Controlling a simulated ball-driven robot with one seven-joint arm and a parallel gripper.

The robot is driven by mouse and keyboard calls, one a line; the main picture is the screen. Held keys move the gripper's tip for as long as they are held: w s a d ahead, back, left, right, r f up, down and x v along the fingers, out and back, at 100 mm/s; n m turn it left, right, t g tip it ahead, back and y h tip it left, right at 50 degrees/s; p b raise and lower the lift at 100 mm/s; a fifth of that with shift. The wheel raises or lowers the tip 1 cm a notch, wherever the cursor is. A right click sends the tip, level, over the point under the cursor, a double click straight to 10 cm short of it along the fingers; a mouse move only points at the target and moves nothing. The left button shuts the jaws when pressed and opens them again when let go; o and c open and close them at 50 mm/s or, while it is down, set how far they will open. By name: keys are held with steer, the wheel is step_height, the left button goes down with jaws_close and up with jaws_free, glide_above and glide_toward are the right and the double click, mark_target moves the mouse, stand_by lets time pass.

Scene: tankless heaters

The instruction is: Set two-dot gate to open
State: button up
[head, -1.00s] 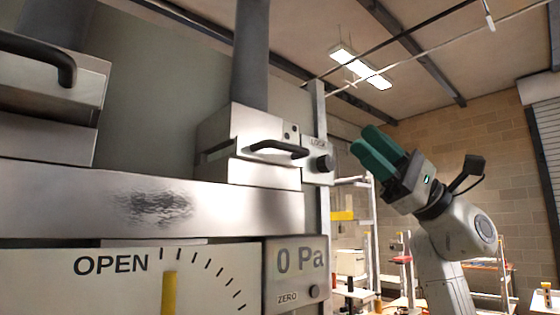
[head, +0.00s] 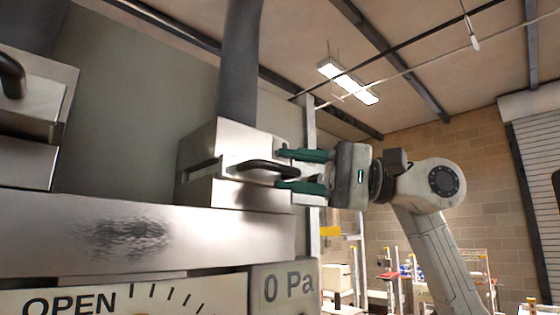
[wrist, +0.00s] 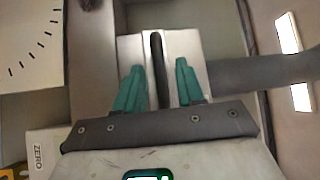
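The gate (head: 205,150) is a pale metal slide box under a grey vertical pipe, with a dark bar handle (head: 268,168) on its front. A small dark mark shows near its upper right corner; how many dots it has is hard to tell now. My gripper (head: 304,171) has come in from the right, its two green fingers apart, one above and one below the level of the handle's right end. In the wrist view the handle (wrist: 157,70) stands between the open fingers (wrist: 158,88), with gaps on both sides. Contact with the handle is not visible.
Another gate (head: 35,105) with a dark handle is at the left edge. Below are a scuffed metal beam (head: 130,235), a dial panel marked OPEN (head: 70,303) and a 0 Pa display (head: 288,287). The lock knob is hidden behind my gripper. Open room lies right.

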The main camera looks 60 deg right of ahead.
mark_target(250, 176)
steer(key=shift+x, duration=1.2)
steer(key=shift+c, duration=0.3)
jaws_close()
